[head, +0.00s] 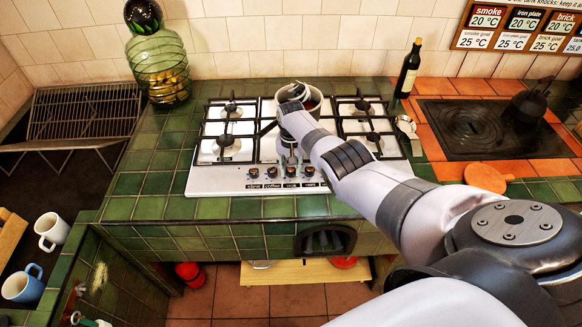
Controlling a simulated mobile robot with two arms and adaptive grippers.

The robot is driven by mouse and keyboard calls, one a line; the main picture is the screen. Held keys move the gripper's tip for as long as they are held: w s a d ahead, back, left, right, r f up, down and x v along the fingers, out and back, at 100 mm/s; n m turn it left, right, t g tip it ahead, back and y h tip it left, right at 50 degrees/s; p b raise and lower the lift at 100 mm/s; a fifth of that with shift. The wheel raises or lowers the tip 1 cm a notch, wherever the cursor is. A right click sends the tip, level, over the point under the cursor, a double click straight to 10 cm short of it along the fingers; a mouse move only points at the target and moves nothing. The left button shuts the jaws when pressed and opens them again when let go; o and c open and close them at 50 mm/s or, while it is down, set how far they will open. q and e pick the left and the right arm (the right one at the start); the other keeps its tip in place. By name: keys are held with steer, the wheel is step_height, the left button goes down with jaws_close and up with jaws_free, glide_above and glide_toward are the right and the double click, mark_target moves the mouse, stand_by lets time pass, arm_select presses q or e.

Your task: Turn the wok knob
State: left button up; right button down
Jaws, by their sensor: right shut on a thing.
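The stove (215,182) is a white hob set in a green tiled counter. A row of dark knobs runs along its front edge, each above a small label. The wok knob (291,172) is the third from the left, above the label that seems to read "wok". My right gripper (289,160) comes in from the right over the hob and points down at this knob. Its thin fingers are shut on the knob, though the contact is small and partly hidden. My left gripper is out of view.
A pot (316,101) stands on the middle burner, partly behind my right arm. A dark bottle (408,70) and a dark iron plate (470,125) are at right. A green glass jar (160,68) stands at back left. Two mugs (52,229) (23,284) are at lower left.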

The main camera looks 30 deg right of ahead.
mark_target(291, 168)
steer(key=shift+w+d+r, duration=0.1)
steer(key=shift+w+r, duration=0.05)
steer(key=c, duration=1.7)
jaws_free()
steer(key=shift+o, duration=0.8)
steer(key=shift+r, duration=0.1)
step_height(291, 168, up, 12)
